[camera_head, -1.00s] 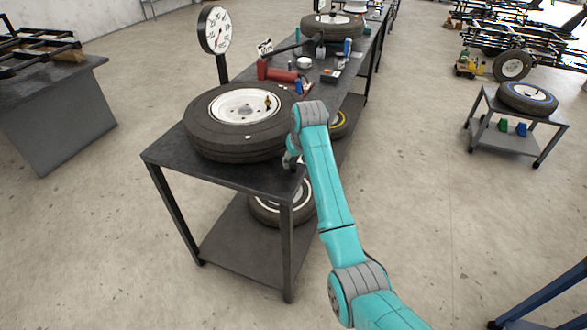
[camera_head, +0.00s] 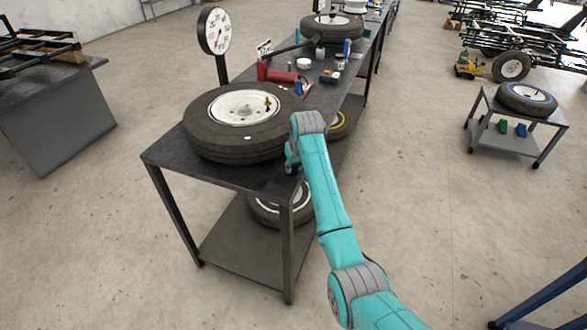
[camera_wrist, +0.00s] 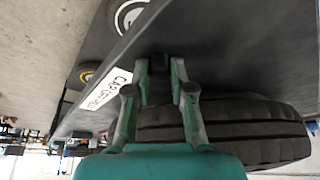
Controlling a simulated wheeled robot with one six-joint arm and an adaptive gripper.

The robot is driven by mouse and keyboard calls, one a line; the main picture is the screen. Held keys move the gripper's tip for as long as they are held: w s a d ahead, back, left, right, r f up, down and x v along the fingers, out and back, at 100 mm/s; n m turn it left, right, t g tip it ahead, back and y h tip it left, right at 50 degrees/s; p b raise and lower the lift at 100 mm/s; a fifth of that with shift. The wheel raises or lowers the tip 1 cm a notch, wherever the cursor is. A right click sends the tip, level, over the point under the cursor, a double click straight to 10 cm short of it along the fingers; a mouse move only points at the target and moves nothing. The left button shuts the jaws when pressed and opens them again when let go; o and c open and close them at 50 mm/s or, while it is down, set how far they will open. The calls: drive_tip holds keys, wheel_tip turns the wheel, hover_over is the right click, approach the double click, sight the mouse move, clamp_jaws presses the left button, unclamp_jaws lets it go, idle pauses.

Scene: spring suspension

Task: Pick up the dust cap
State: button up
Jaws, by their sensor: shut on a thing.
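My gripper (camera_wrist: 160,65) points at the dark tabletop in the wrist view, with its two fingers close together. A small dark piece (camera_wrist: 159,60) shows between the fingertips; I take it to be the dust cap, though its shape is mostly hidden by the fingers. A white label reading "CAP" (camera_wrist: 104,89) lies on the table beside the fingers. In the head view my gripper (camera_head: 291,163) is at the right front edge of the bench, beside the big tire (camera_head: 235,148). The arm's wrist hides the fingertips and the cap there.
The tire with its white wheel (camera_head: 240,107) lies flat on the bench (camera_head: 190,172), close to my gripper; it also shows in the wrist view (camera_wrist: 240,128). A dial gauge (camera_head: 216,31) stands behind it. A red cylinder (camera_head: 283,76) and small tools lie farther back.

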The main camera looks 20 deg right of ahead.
sight(294, 168)
drive_tip(key=shift+r, duration=0.1)
wheel_tip(294, 168, up, 13)
idle(0.7)
